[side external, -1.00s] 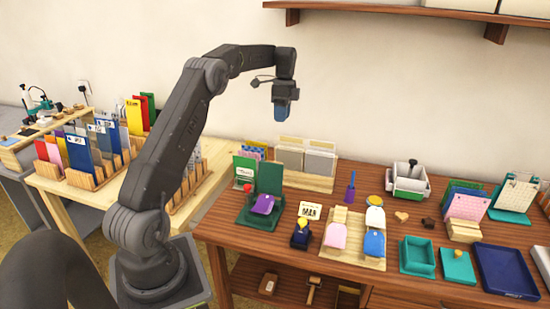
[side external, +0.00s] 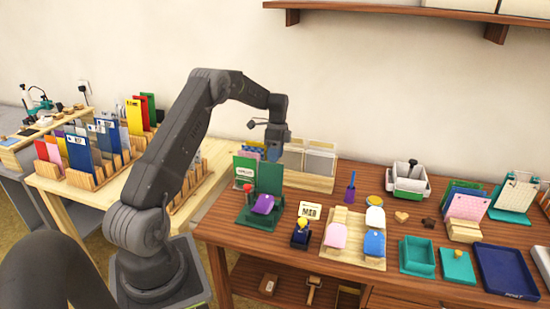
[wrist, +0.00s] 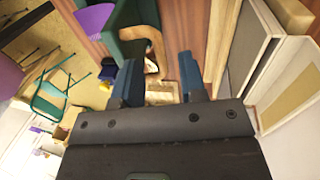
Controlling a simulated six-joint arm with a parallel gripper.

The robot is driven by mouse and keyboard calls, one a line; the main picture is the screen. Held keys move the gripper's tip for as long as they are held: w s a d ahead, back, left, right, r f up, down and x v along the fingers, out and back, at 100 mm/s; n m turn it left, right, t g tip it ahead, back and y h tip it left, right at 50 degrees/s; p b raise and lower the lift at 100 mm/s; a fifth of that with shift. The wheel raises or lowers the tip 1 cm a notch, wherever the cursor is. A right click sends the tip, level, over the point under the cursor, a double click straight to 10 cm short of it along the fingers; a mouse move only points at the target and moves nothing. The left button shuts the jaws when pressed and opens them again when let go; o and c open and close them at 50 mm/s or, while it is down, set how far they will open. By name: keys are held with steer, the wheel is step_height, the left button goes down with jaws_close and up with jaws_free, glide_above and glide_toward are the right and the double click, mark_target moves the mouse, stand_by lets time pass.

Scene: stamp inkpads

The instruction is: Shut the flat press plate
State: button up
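The dark green press (side external: 250,218) stands at the left end of the brown table. Its flat plate (side external: 270,178) stands upright, raised at the back of the base. A purple pad (side external: 263,204) lies at the front of the press. My gripper (side external: 275,157) hangs just above and behind the top edge of the plate, apart from it as far as I can tell. In the wrist view my gripper (wrist: 160,62) has its two blue fingers spread, with nothing held between them. Part of the green press (wrist: 132,20) shows just beyond the left finger.
A wooden rack of grey boards (side external: 308,160) stands close behind and right of my gripper. A navy stamp (side external: 300,235) and a wooden tray with pink and blue pads (side external: 335,250) lie right of the press. The wooden shelf (side external: 390,10) is high above.

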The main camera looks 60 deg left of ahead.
steer(key=shift+s+d+f, duration=0.1)
steer(key=shift+f, duration=0.5)
steer(key=shift+c, duration=0.5)
jaws_close()
